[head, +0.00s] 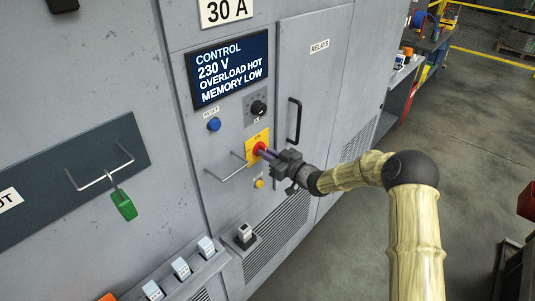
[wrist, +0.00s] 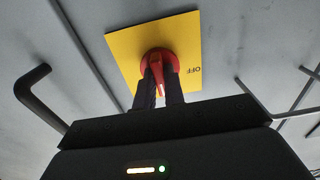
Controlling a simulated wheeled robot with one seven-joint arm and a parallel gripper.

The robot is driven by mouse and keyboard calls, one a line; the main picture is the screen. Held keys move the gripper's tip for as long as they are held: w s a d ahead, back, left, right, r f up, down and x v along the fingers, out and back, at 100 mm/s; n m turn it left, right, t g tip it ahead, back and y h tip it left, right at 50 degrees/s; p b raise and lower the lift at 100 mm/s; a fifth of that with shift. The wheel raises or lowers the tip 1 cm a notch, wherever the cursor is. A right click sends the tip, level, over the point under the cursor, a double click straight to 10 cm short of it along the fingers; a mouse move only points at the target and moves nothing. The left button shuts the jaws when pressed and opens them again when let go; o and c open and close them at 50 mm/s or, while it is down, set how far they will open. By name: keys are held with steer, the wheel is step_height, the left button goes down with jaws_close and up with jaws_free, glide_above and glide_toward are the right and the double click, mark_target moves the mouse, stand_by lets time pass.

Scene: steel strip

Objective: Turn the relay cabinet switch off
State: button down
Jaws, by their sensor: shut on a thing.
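The switch is a red rotary knob (head: 260,148) on a yellow plate (head: 252,155), on the cabinet front below the display. In the wrist view the red knob (wrist: 159,66) sits on the yellow plate (wrist: 125,50), and the word OFF shows near the plate's right edge. My gripper (head: 268,153) reaches the knob from the right. Its two dark fingers (wrist: 161,88) are shut on the knob's handle, one on each side. The relay door (head: 312,80), labelled RELAYS, is closed, to the right of the knob. The fingers hide part of the handle.
A black door handle (head: 294,121) stands out to the right of the knob. A wire-like metal handle (head: 228,171) juts out at lower left. A blue button (head: 214,124), a black dial (head: 258,107) and a yellow button (head: 258,183) are close by. Open floor (head: 470,140) lies to the right.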

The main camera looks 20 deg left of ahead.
steer(key=shift+f+n+b, duration=0.2)
steer(key=shift+n+b, duration=0.3)
steer(key=shift+b, duration=0.8)
steer(key=n+b, duration=1.7)
steer(key=b, duration=0.8)
steer(key=shift+b, duration=0.4)
steer(key=shift+r, duration=0.1)
steer(key=c, duration=1.5)
jaws_free()
steer(key=shift+d, duration=0.1)
